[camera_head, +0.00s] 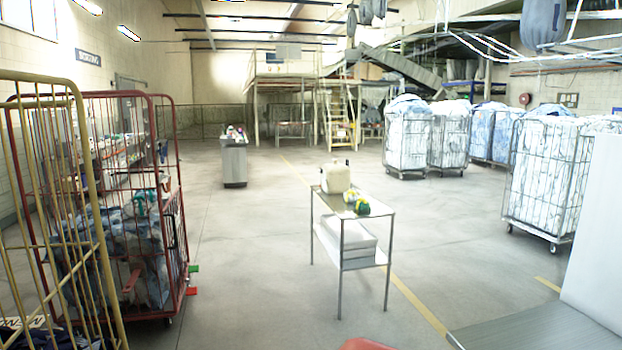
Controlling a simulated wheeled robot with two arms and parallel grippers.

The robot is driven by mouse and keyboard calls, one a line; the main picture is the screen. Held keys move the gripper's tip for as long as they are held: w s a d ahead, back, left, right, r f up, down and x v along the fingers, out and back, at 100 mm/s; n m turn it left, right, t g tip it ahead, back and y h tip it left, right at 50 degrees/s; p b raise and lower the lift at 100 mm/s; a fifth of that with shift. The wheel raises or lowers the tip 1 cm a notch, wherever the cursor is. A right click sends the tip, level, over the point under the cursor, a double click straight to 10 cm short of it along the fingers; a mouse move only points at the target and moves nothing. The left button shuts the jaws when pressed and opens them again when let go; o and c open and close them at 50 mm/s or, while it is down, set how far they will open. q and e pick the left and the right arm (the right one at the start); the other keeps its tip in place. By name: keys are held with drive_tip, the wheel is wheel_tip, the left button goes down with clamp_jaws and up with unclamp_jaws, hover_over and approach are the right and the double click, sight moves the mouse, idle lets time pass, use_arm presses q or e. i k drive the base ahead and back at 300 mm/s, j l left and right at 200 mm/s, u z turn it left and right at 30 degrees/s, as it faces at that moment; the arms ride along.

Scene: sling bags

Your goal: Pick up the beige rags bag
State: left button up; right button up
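No thing in the head view can be made out for certain as the beige rags bag. A beige, rounded object (337,177) stands on top of a small metal trolley (376,209) in the middle of the floor. It looks more like a canister than a bag, but I cannot tell for sure. Grey-blue sling bags (543,22) hang overhead at the upper right. Neither of my grippers is in view.
Red (179,215) and yellow (92,190) cage trolleys stand at the left. Cages with white laundry (546,180) line the right. A grey bin (234,163) stands further back. A grey surface (540,330) is at the lower right. Floor around the metal trolley is clear.

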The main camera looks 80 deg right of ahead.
sight(336, 178)
drive_tip(key=z, duration=2.95)
drive_tip(key=i+j+u, duration=0.25)
drive_tip(key=i, duration=0.65)
drive_tip(key=i+u, duration=0.25)
drive_tip(key=i, duration=3.1)
drive_tip(key=i+j+z, duration=0.1)
drive_tip(key=i+z, duration=0.3)
drive_tip(key=i, duration=0.15)
drive_tip(key=i+j+z, duration=0.75)
drive_tip(key=i, duration=0.25)
